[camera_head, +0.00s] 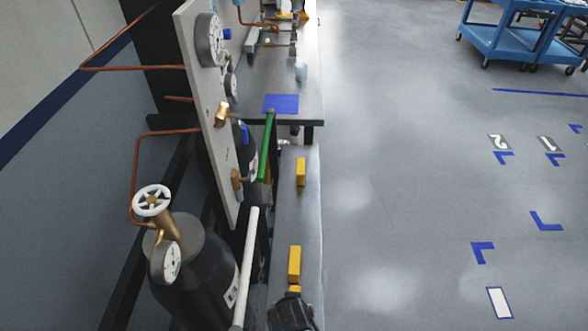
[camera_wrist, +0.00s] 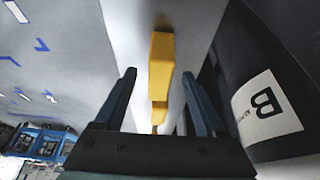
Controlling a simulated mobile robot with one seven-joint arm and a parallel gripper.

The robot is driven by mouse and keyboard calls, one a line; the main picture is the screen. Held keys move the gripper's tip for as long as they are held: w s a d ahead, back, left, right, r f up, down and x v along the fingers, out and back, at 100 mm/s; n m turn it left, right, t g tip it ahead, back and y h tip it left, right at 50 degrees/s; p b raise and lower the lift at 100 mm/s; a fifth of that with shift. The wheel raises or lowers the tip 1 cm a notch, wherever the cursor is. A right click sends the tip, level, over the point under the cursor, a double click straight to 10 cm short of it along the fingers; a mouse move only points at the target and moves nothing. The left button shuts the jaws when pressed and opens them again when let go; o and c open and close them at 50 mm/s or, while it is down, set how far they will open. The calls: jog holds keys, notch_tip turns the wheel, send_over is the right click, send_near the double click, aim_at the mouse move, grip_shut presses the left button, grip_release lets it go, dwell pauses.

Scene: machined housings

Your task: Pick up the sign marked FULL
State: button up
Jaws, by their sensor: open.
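No lettering reading FULL is legible in either view. Yellow upright pieces stand in a row on a grey ledge; one (camera_head: 300,172) is farther along, another (camera_head: 294,263) is nearer. A third (camera_head: 294,290) shows partly beside my gripper (camera_head: 292,303), at the bottom of the head view. In the wrist view my gripper (camera_wrist: 158,75) is open, its two dark fingers apart. A yellow piece (camera_wrist: 161,62) appears between and beyond the fingertips, with more yellow (camera_wrist: 158,113) behind it. I cannot tell its exact distance, and nothing is visibly held.
A dark gas cylinder with a white label marked B (camera_wrist: 266,103) stands close beside the ledge. A grey panel (camera_head: 210,120) with gauges, a green bar (camera_head: 267,147) and a white bar (camera_head: 246,265) rise left of the ledge. Open floor (camera_head: 400,200) lies right.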

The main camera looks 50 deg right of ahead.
jog(key=shift+x, duration=1.85)
jog(key=shift+r, duration=0.1)
grip_shut()
